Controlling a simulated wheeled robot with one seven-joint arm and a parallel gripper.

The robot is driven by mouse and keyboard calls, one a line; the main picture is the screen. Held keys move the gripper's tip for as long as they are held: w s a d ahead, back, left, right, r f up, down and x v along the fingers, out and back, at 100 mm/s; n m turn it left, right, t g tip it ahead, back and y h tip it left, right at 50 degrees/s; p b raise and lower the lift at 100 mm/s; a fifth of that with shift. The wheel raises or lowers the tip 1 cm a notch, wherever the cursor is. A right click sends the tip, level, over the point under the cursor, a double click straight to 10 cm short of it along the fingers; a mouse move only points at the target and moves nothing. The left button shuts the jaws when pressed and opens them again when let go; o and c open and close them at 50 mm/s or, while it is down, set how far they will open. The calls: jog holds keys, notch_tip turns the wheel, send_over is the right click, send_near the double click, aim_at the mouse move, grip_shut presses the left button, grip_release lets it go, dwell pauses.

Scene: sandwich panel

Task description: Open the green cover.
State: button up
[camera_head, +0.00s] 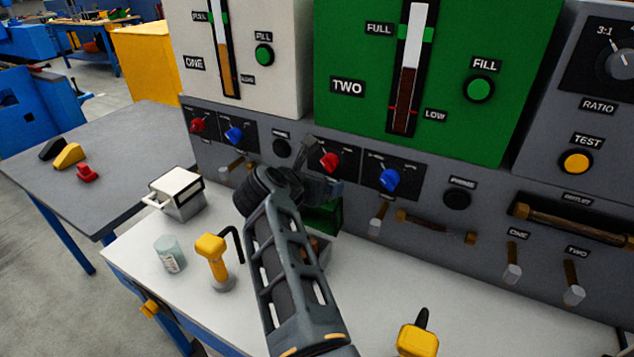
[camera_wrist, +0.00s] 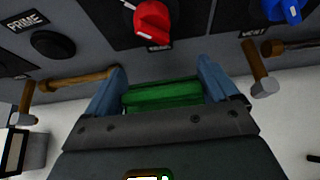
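The green cover (camera_head: 322,217) shows as a small green piece low in front of the panel, partly hidden behind my arm. In the wrist view the green piece (camera_wrist: 162,95) lies across the gap between my two blue fingers. My gripper (camera_wrist: 161,68) has its fingers wide apart, one at each end of the green piece. I cannot tell whether they touch it. In the head view my gripper (camera_head: 325,186) is mostly hidden by my own wrist. A grey box with a brown inside (camera_head: 322,250) shows just below the green piece, partly covered by my arm.
Red (camera_head: 330,163) and blue (camera_head: 389,180) knobs stick out from the panel above. A brown handle (camera_head: 435,226) lies to the right. A silver-lidded box (camera_head: 175,195), a glass (camera_head: 170,255) and a yellow tool (camera_head: 212,256) stand left on the white table.

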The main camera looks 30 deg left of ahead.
jog(key=shift+o, duration=1.1)
jog(key=shift+s+f, duration=0.1)
jog(key=shift+f, duration=0.25)
jog(key=shift+r, duration=0.15)
jog(key=v, duration=0.7)
jog(key=shift+s+r, duration=0.15)
jog(key=shift+s, duration=0.15)
